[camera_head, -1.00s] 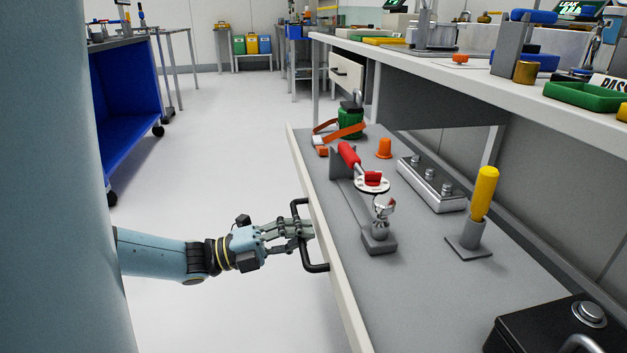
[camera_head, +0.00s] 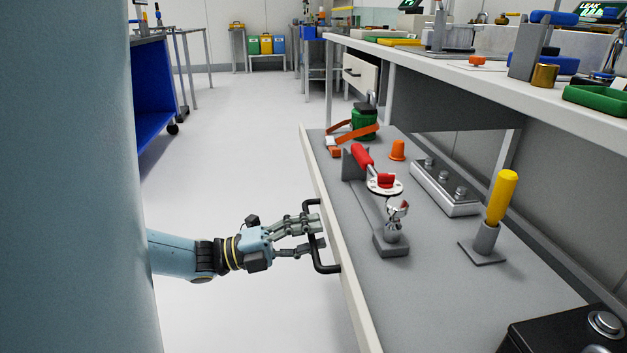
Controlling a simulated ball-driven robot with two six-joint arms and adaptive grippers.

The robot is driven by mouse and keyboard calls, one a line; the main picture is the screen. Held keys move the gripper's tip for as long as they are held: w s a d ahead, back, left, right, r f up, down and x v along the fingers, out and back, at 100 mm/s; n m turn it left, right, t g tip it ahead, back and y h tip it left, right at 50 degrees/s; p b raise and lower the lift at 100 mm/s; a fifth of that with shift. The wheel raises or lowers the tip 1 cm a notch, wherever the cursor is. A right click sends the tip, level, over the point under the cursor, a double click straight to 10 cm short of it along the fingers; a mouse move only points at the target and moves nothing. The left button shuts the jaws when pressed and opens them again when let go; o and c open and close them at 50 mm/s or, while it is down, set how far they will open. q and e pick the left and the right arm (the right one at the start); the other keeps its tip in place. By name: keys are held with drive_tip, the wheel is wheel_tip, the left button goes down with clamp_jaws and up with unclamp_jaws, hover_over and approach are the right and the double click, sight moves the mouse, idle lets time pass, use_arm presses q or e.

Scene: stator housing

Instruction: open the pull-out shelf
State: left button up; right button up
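The pull-out shelf (camera_head: 350,290) is a grey board with a pale front edge, standing out from under the workbench on the right. A black bar handle (camera_head: 318,262) is fixed to its front edge. My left gripper (camera_head: 316,234) is at the handle, its fingers spread apart with one above the other. The fingertips overlap the handle's bar in the picture; whether they touch it I cannot tell. My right gripper is not in view.
On the shelf stand a red-handled tool (camera_head: 362,157), a yellow-handled tool (camera_head: 501,197), a metal block (camera_head: 445,188), an orange cone (camera_head: 397,150), a green container (camera_head: 364,123) and a black box (camera_head: 560,335). The floor (camera_head: 240,130) left of the shelf is clear.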

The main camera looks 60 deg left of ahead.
use_arm(q)
drive_tip(key=v, duration=1.1)
drive_tip(key=shift+s, duration=0.2)
